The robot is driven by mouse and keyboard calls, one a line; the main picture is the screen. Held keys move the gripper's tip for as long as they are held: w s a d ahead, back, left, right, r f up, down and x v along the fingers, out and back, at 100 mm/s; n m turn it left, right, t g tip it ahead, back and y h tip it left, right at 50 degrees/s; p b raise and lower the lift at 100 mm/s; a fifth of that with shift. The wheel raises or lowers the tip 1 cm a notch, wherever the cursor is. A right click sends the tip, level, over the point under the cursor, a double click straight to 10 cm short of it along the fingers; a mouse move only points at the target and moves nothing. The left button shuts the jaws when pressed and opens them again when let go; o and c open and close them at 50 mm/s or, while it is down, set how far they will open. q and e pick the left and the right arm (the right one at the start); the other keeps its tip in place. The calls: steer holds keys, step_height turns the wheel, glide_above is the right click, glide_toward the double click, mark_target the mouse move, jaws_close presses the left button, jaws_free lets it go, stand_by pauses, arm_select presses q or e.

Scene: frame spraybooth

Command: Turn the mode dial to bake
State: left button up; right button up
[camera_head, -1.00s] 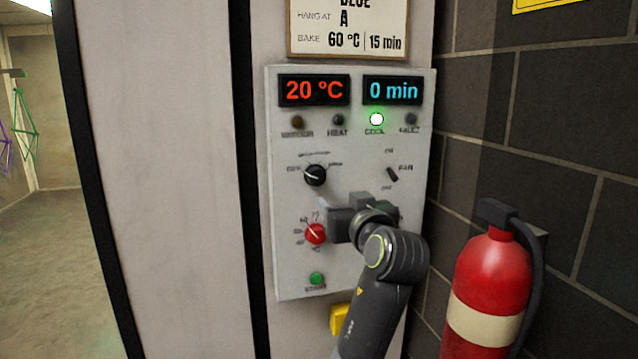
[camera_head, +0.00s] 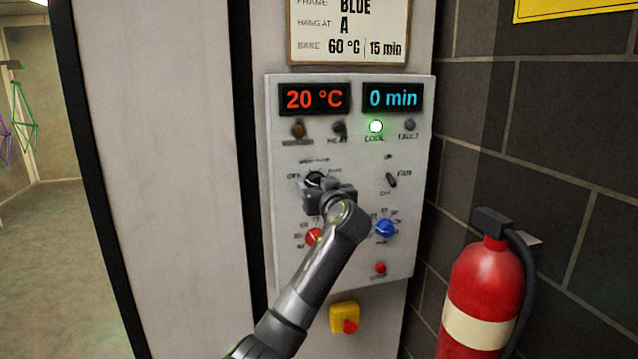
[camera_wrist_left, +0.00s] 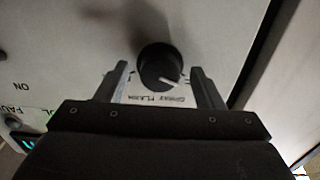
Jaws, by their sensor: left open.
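The black mode dial (camera_head: 314,178) is on the upper left of the grey control panel (camera_head: 420,260). My left gripper (camera_head: 318,188) is in front of it and hides most of it in the head view. In the left wrist view, the dial (camera_wrist_left: 160,68) with its white pointer line sits between the two open fingers of my left gripper (camera_wrist_left: 162,85). A gap shows on both sides of the dial. Lettering near the pointer seems to read "SPRAY" and "FLASH". The word "OFF" shows left of the dial in the head view. My right gripper is not in view.
A red knob (camera_head: 313,237), a blue knob (camera_head: 384,229), a black fan switch (camera_head: 391,180) and a red button (camera_head: 380,268) share the panel. A yellow box with a red knob (camera_head: 344,318) is below. A fire extinguisher (camera_head: 487,300) stands right. The displays read 20 °C and 0 min.

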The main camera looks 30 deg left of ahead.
arm_select(q)
steer(key=shift+w+a, duration=0.1)
steer(key=shift+a, duration=0.05)
steer(key=c, duration=1)
